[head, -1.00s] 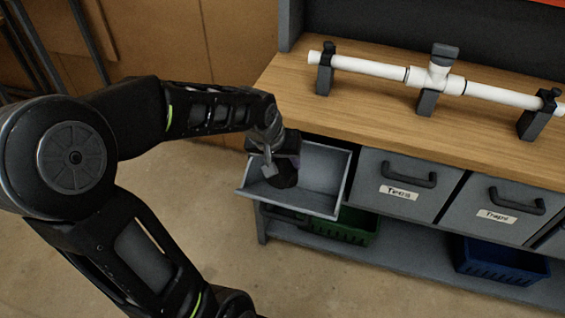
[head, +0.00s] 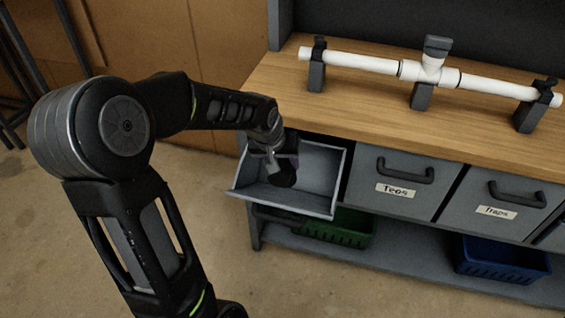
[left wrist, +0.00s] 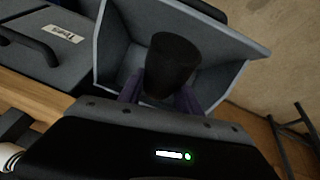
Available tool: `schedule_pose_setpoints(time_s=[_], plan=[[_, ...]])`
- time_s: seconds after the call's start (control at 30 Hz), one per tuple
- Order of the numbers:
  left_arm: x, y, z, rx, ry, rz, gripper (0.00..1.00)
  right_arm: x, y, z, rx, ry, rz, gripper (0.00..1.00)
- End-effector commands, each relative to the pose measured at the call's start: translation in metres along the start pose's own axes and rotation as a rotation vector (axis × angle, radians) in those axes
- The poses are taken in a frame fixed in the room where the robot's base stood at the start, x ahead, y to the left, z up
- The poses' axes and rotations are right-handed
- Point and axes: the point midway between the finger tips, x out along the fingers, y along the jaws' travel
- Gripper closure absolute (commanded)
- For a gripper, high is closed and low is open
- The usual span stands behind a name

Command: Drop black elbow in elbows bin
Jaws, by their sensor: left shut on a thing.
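The black elbow (left wrist: 171,66) is between the fingers of my left gripper (left wrist: 160,92) in the left wrist view. The gripper is shut on it. In the head view my left gripper (head: 277,160) reaches into the tilted-open grey bin (head: 318,203), and the black elbow (head: 284,176) shows dark inside the bin's opening. The open bin also shows in the left wrist view (left wrist: 112,40). I cannot tell whether the elbow touches the bin's floor. The open bin's label is not visible. My right gripper is not in view.
Shut bins labelled Tees (head: 391,183) and Traps (head: 503,206) stand to the right. A white pipe (head: 365,62) in black clamps lies on the wooden bench top (head: 380,120). Green (head: 345,228) and blue (head: 500,262) crates sit on the lower shelf.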

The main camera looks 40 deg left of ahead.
Motion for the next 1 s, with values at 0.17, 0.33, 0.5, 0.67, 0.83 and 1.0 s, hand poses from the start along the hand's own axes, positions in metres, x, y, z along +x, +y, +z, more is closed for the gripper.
schedule_pose_setpoints(time_s=[0.17,0.33,0.5,0.67,0.83,1.0], plan=[[0.0013,-0.0001,-0.0013,0.0,0.002,0.0,1.0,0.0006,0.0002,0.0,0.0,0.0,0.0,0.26],[0.0011,-0.0001,-0.0011,0.0,0.001,0.0,1.0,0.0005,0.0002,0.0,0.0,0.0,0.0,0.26],[0.0011,-0.0001,-0.001,0.0,0.001,0.0,0.45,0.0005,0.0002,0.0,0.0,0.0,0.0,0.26],[0.0011,-0.0001,-0.0009,0.0,0.001,0.0,0.33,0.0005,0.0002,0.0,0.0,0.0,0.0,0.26],[0.0014,-0.0002,-0.0005,0.0,0.0,0.0,0.33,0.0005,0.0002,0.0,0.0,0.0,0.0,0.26],[-0.0036,-0.0002,-0.001,0.0,0.001,0.0,0.33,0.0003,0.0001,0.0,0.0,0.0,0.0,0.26]])
